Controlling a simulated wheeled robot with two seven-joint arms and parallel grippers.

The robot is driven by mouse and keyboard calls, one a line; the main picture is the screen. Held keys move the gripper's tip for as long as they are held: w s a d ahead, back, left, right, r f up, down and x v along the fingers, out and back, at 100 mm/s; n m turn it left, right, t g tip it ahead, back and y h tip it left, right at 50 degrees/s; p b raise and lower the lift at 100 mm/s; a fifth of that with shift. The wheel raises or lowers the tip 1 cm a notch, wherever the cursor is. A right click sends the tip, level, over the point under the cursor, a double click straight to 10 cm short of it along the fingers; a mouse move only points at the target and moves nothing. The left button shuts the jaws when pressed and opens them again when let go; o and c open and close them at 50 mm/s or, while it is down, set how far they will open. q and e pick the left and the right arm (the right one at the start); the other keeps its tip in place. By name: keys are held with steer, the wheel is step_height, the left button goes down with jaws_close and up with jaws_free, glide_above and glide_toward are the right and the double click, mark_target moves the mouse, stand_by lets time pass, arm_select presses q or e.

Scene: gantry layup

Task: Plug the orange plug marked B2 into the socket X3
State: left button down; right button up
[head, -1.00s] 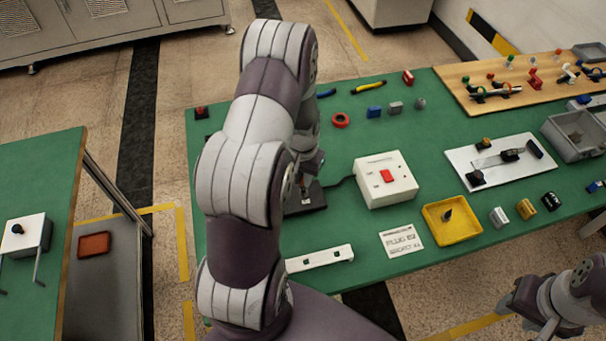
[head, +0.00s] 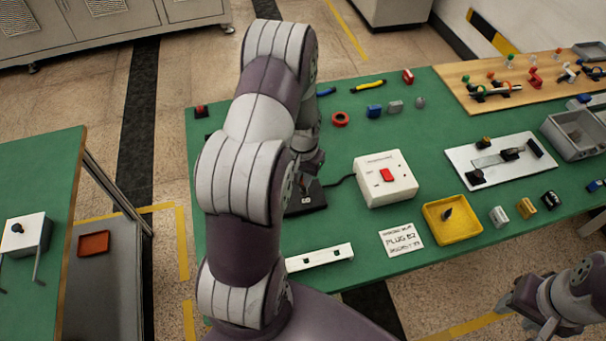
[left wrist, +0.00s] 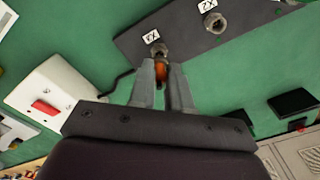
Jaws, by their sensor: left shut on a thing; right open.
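My left gripper (left wrist: 161,88) is shut on the orange plug (left wrist: 160,72), which shows between its fingers in the left wrist view. The plug is right at the socket (left wrist: 159,50) whose label (left wrist: 151,36) appears to read X3; I cannot tell how far it is seated. A second socket (left wrist: 213,22) with a label that appears to read X2 is beside it on the dark panel (left wrist: 185,45). In the head view my left arm hides most of the panel (head: 308,200). The plug's B2 mark is not visible. My right gripper (head: 525,315) is open and empty at the lower right.
A white box with a red switch (head: 386,178) stands right of the panel, joined by a black cable. A printed card (head: 401,240), a yellow tray (head: 470,229) and a white bracket (head: 320,257) lie nearer the front. Green table is clear between them.

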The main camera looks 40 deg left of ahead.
arm_select(q)
steer(key=shift+f+b, duration=0.7)
steer(key=shift+f, duration=0.45)
steer(key=c, duration=1)
jaws_free()
steer(key=shift+r, duration=0.1)
step_height(320, 180, up, 12)
steer(key=b, duration=0.1)
steer(key=shift+r, duration=0.25)
steer(key=s+d+r+m, duration=0.1)
steer(key=s+d, duration=0.4)
steer(key=d, duration=0.2)
steer(key=s+d+r+m+t, duration=0.1)
steer(key=s+d, duration=0.4)
steer(key=d, duration=0.3)
steer(key=shift+r, duration=0.35)
